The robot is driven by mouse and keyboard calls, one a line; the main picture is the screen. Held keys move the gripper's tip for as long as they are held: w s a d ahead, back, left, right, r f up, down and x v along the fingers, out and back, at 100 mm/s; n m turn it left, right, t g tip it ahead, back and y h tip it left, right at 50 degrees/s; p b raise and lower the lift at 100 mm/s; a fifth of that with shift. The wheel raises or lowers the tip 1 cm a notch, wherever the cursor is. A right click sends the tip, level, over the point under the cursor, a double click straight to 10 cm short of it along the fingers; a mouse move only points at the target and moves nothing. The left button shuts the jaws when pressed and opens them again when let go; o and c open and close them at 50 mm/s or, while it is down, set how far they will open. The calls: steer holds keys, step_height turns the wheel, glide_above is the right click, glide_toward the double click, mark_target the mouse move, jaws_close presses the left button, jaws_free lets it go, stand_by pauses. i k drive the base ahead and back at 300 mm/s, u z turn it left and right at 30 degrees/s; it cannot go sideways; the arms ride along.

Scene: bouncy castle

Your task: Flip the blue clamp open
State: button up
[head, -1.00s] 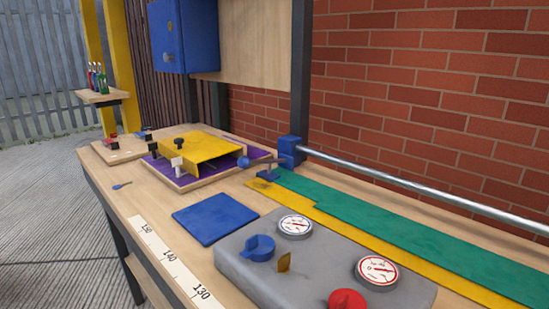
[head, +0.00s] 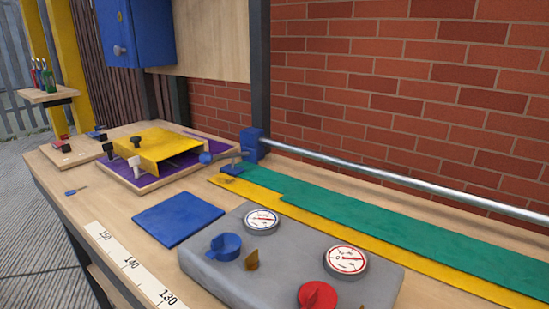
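Two blue items could be the blue clamp, and I cannot tell which is meant. One is a small blue piece (head: 97,134) at the back of a pale board at the bench's far left end, too small to read its position. My gripper is not in view.
A red piece (head: 62,139) sits on the same small board. A yellow plate (head: 160,148) lies over the purple panel. A blue square (head: 178,219), a grey gauge box (head: 290,262) and green strip (head: 400,236) cover the bench front. A metal rail (head: 400,182) runs along the brick wall.

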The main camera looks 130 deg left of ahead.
mark_target(205, 158)
steer(key=z, duration=0.15)
steer(key=i, duration=0.85)
steer(key=u, duration=4.95)
steer(key=i, duration=0.45)
steer(key=u, duration=0.05)
